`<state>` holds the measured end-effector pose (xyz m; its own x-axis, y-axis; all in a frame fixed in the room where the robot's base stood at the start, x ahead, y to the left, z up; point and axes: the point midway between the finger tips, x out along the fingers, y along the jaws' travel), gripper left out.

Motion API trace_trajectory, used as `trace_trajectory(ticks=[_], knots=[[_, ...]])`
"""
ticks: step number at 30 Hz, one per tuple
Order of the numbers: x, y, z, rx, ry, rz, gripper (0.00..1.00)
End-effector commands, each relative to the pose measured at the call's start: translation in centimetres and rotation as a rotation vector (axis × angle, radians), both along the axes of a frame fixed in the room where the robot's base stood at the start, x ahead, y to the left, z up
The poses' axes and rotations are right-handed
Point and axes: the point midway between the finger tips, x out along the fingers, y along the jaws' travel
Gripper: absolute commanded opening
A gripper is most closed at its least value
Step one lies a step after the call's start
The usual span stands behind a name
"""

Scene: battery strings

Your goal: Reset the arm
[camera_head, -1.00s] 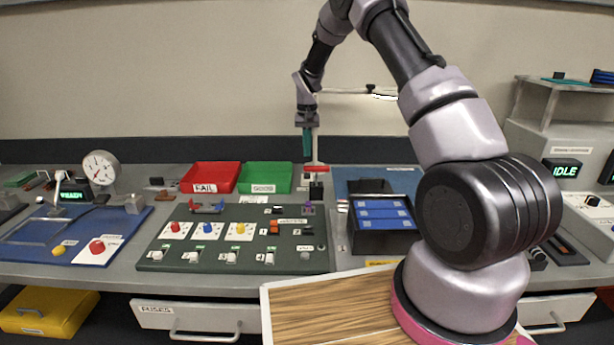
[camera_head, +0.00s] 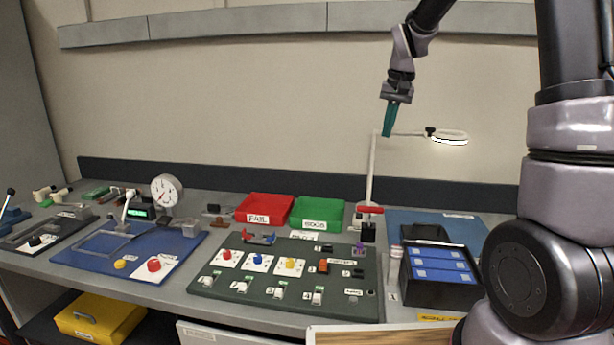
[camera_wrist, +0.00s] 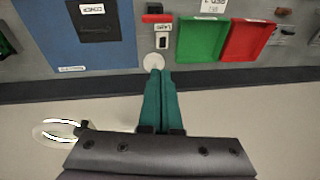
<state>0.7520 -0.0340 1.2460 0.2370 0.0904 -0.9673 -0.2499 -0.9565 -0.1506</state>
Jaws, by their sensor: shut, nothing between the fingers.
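My gripper (camera_head: 388,133) has teal fingers and hangs in the air above the back of the bench, pointing down. It is in front of the wall, near the white pole of the ring lamp (camera_head: 449,137). In the wrist view, my gripper (camera_wrist: 155,68) shows its teal fingers closed together with nothing between them. The arm is raised, with its elbow out of the top of the head view.
A red FAIL bin (camera_head: 264,207) and a green bin (camera_head: 318,213) stand at the bench's back. A dark green board (camera_head: 240,276) with knobs and switches lies in front. A black box (camera_head: 438,290) with blue blocks sits right. The air around my gripper looks clear except for the lamp.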

Motion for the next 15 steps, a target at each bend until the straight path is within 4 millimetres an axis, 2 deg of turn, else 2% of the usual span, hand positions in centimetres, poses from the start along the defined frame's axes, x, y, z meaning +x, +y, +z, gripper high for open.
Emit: trace_trajectory(ticks=[1, 6, 12, 15], knots=[[-1.8, -0.3, 1.7, 0.007, -0.027, -0.006, 0.0], [-7.7, -1.2, 5.7, 0.035, -0.099, -0.027, 0.0], [-14.8, -1.8, 8.5, 0.067, -0.187, -0.048, 0.0], [-18.4, -2.1, 9.1, 0.082, -0.231, -0.058, 0.0]])
